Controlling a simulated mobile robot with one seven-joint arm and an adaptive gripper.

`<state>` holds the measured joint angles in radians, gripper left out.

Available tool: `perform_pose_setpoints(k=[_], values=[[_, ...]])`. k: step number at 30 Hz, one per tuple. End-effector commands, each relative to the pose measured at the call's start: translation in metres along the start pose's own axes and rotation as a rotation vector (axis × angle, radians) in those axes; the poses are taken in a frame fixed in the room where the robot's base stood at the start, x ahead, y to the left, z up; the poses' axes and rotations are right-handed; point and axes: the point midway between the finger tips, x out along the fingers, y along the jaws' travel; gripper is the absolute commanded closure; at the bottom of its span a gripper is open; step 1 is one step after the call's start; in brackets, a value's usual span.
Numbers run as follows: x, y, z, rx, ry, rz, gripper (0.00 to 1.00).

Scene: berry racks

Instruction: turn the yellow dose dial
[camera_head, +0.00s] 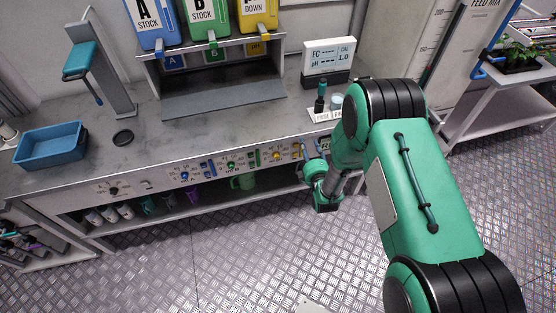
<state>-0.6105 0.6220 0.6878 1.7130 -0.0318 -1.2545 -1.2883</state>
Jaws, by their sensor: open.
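The yellow dose dial (276,156) is a small round knob on the front panel of the grey bench, right of the green dial (230,165) and the blue dial (184,175). My green and black arm reaches in from the right. My gripper (303,171) is at the end of the wrist, just right of and a little below the yellow dial, apart from it. It is open and looks empty. Its fingers are small and mostly hidden by the wrist. The dial's exact angle is too small to read.
Blue, green and yellow stock containers (206,20) stand above the bench. A white meter (329,56) and a small dark bottle (320,97) stand at its right. A blue tray (50,145) lies at the left. A shelf with cups runs below the panel. The metal floor (230,255) in front is clear.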

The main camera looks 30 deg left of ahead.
Motion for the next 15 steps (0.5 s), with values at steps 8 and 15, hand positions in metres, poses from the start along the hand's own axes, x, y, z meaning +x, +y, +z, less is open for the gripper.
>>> perform_pose_setpoints(k=[8, 15], values=[[-0.026, -0.086, -0.035, -0.149, 0.092, 0.075, 0.57], [-0.059, -0.141, -0.055, -0.25, 0.148, 0.142, 0.57]])
